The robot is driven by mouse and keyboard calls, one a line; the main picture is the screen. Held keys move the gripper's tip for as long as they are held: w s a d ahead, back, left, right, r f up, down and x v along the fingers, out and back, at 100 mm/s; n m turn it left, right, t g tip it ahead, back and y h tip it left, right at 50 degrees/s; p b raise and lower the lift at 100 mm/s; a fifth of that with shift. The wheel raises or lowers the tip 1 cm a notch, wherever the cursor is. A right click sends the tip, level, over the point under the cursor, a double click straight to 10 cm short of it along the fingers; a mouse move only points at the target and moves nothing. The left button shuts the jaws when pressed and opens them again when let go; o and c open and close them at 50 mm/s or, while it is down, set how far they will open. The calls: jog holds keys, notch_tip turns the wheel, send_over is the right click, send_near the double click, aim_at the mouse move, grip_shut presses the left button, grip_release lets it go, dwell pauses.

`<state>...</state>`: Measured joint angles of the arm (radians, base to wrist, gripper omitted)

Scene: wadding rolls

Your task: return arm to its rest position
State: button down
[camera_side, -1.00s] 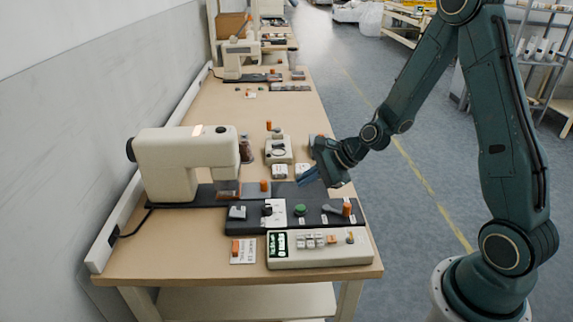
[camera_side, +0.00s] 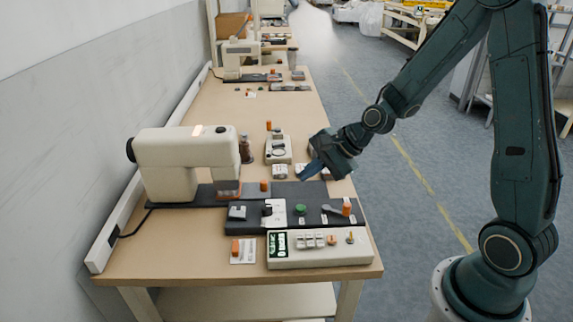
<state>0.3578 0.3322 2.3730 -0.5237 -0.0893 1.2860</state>
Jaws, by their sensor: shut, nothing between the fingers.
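My gripper (camera_side: 308,172) is shut and empty. It points down and to the left, above the right side of the workbench, behind the dark fixture strip (camera_side: 318,220). A gap seems to show between the fingertips and the strip, but the exact height is hard to tell. My dark green arm reaches in from the right.
A cream sewing machine (camera_side: 185,160) stands on the left of the workbench (camera_side: 130,255). A control box (camera_side: 320,248) with a green display sits at the front. A small dial box (camera_side: 278,149) and a brown bottle (camera_side: 246,150) stand behind. The floor (camera_side: 410,240) right of the bench is clear.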

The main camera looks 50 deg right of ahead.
jog(key=s+r+n+g+h, duration=0.1)
jog(key=s+r+n+h, duration=0.1)
jog(key=s+r+n, duration=0.6)
jog(key=s+a+r+n+h, duration=0.1)
jog(key=s+r+n+h, duration=0.1)
jog(key=s+r+n, duration=0.6)
jog(key=s+n, duration=0.1)
jog(key=s, duration=0.6)
jog(key=shift+s+a+n+g, duration=0.25)
jog(key=shift+n+g, duration=0.15)
